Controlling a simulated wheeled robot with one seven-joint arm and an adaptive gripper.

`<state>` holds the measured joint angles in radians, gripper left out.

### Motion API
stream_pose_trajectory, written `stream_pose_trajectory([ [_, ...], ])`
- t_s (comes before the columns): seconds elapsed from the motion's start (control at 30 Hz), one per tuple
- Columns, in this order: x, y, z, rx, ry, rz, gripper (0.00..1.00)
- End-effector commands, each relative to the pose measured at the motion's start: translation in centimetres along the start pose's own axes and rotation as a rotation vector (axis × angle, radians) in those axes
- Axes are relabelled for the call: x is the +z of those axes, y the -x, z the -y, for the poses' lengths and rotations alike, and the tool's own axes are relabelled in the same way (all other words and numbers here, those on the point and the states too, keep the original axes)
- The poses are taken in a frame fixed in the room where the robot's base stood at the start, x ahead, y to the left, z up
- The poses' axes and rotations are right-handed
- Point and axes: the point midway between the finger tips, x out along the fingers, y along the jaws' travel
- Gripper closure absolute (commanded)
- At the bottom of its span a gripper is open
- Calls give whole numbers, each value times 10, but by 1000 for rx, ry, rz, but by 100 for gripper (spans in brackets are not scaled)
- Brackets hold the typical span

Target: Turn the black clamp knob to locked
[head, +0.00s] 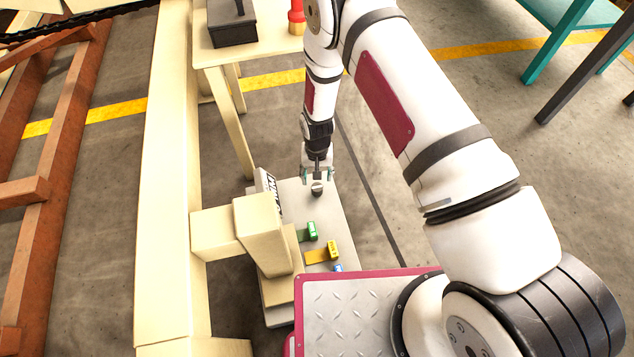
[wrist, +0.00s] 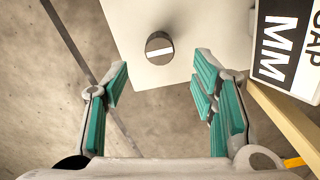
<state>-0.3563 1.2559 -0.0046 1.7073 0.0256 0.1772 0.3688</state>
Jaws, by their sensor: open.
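The black clamp knob (head: 317,188) is a small dark round knob with a pale bar across its top. It stands on a light grey panel (head: 340,222), below my gripper in the head view. In the wrist view the knob (wrist: 159,48) lies ahead of the fingertips, and its white bar runs nearly level across the picture, slightly tilted. My gripper (wrist: 158,85) is open with teal finger pads, and nothing is between them. The knob is apart from both fingers. I see no locked mark beside it.
A sign reading "GAP MM" (wrist: 285,45) stands right of the panel in the wrist view. Green (head: 312,231), yellow (head: 333,250) and blue (head: 338,268) tabs sit nearer on the panel side. A cream post (head: 262,232) rises left of them.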

Motion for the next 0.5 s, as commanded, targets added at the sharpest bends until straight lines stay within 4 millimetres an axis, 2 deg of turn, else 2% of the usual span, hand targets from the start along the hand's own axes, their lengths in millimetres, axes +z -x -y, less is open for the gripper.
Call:
stream_pose_trajectory([
  [0.03, 0, 10, 0, -1, 0, -2, 48],
  [0.2, 0, 30, 0, 0, 0, 0, 48],
  [0.5, 1, 37, 0, 0, -1, 1, 48],
])
